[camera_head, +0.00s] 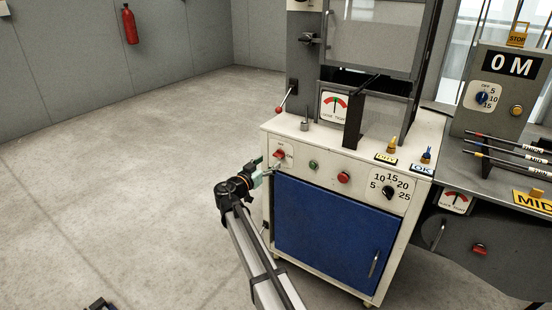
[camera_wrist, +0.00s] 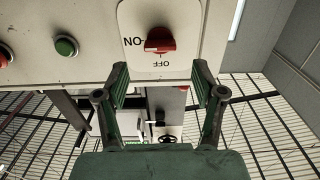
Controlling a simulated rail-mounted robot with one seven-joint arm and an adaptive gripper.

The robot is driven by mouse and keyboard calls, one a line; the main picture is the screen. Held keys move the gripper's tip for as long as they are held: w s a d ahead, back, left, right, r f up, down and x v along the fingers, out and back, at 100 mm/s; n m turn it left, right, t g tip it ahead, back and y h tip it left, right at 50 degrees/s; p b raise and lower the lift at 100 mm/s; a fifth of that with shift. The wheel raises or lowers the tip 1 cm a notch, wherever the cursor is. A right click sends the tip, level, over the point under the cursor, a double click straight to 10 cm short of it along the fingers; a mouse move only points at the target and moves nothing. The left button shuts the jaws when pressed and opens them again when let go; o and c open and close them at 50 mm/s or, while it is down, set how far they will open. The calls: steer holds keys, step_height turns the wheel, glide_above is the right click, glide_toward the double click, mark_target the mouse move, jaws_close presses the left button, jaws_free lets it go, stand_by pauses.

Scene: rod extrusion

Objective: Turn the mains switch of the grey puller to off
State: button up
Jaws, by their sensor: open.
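A red mains switch (camera_head: 279,153) sits on a white plate at the left end of the white cabinet's front. In the wrist view, which is upside down, the red switch (camera_wrist: 160,40) has ON and OFF marks, and its handle lies sideways, toward ON. My gripper (camera_wrist: 160,74) is open and empty, with its fingertips short of the switch and apart from it. In the head view my gripper (camera_head: 264,174) is just left of the cabinet front. Another red switch (camera_head: 480,248) is on the grey machine (camera_head: 468,120) at the right; its setting is too small to read.
A green button (camera_head: 313,165), a red button (camera_head: 343,177) and a black dial (camera_head: 388,192) share the white front. The green button (camera_wrist: 66,46) is close by in the wrist view. A red-knobbed lever (camera_head: 281,107) stands above.

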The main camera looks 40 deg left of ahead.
mark_target(277, 156)
steer(key=w, duration=0.5)
steer(key=shift+w+a, duration=0.3)
steer(key=shift+w, duration=0.1)
steer(key=c, duration=1.1)
